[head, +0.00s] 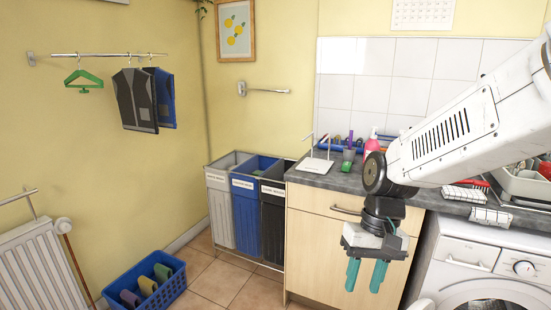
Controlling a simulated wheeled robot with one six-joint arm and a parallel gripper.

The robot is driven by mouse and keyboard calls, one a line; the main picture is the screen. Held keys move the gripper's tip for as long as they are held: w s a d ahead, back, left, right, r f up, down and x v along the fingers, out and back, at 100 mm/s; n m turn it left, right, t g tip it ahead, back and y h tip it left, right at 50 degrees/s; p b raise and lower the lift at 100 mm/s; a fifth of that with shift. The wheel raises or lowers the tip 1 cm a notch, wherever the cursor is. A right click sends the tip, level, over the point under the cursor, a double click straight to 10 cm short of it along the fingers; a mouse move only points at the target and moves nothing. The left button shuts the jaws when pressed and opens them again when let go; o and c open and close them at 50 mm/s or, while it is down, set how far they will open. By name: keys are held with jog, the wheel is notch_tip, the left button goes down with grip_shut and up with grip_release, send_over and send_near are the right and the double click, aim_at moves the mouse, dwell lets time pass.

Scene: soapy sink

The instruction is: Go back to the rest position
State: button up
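My gripper (365,275) hangs at the end of my white arm in the right half of the head view. Its two teal fingers point down and are apart, with a gap between them. Nothing shows between the fingers. The gripper is in front of the light wooden cabinet (320,245), below the edge of the grey countertop (325,180). My arm comes in from the right edge and hides part of the counter and the wall tiles.
Three bins, white (221,212), blue (246,218) and black (272,225), stand left of the cabinet. A blue basket (145,287) is on the floor. A washing machine (480,265) is at right. A pink bottle (371,143) stands on the counter. Floor between basket and cabinet is clear.

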jog(key=s+d+r+t, duration=0.1)
jog(key=s+d+r, duration=0.2)
jog(key=s, duration=0.2)
jog(key=s+d+r+t+h, duration=0.1)
jog(key=s+d+r, duration=0.1)
jog(key=s, duration=0.3)
jog(key=s+d+r+t, duration=0.1)
jog(key=s+d+r, duration=0.2)
jog(key=s+d, duration=0.1)
jog(key=shift+s+d+r+m+t+h, duration=0.3)
jog(key=shift+s+h, duration=0.1)
jog(key=shift+s, duration=0.5)
